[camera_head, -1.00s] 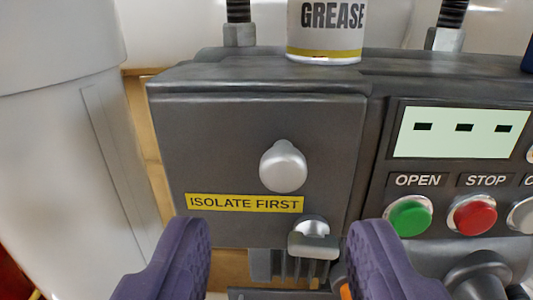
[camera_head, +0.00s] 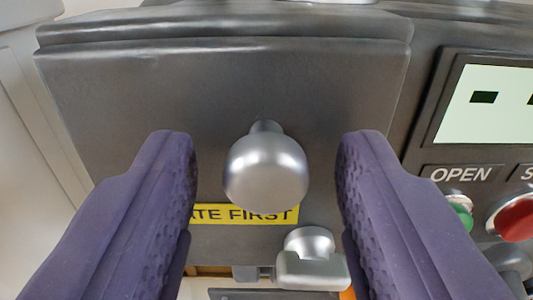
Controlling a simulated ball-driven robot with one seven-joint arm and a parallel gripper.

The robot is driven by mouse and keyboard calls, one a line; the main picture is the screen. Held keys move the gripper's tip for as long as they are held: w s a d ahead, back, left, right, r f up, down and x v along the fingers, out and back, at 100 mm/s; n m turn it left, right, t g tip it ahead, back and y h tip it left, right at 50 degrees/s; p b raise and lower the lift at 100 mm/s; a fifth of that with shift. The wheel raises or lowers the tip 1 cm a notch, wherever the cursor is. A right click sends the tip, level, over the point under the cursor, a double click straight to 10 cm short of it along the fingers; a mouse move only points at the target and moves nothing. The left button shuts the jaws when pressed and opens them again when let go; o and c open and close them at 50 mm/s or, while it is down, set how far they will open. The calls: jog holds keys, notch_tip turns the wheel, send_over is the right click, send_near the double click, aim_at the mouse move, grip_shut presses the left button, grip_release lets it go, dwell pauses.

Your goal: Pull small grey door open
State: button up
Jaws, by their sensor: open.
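The small grey door (camera_head: 240,85) fills the middle of the view and looks shut. A round silver knob (camera_head: 266,174) stands out from it. A yellow label (camera_head: 245,214) below the knob is partly hidden by the knob and my left finger; "ATE FIRST" can be read. A silver latch-like fitting (camera_head: 311,262) sits at the door's lower edge. My gripper (camera_head: 266,165) is open, with one purple finger on each side of the knob. Gaps show between the knob and both fingers.
Right of the door is a control panel with a pale display (camera_head: 490,105), a green button (camera_head: 461,208) under OPEN and a red button (camera_head: 514,219). A pale grey-white surface (camera_head: 30,130) stands at the left. My right finger is near the silver fitting.

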grip_shut()
jog(key=shift+s, duration=0.1)
jog(key=shift+s+a+m+h, duration=0.35)
jog(key=shift+m+h, duration=0.15)
jog(key=shift+h, duration=0.3)
jog(key=shift+s+a+m+h, duration=0.3)
jog(key=shift+m+h, duration=0.2)
jog(key=shift+h, duration=0.3)
jog(key=s+a+m+g+h+p, duration=0.3)
jog(key=a+m+g+h+p, duration=0.3)
jog(key=m+h, duration=0.3)
jog(key=shift+s+g+h+p, duration=0.3)
jog(key=shift+g+h+p, duration=0.4)
jog(key=shift+h, duration=0.6)
jog(key=shift+r+g, duration=0.1)
jog(key=shift+g, duration=0.2)
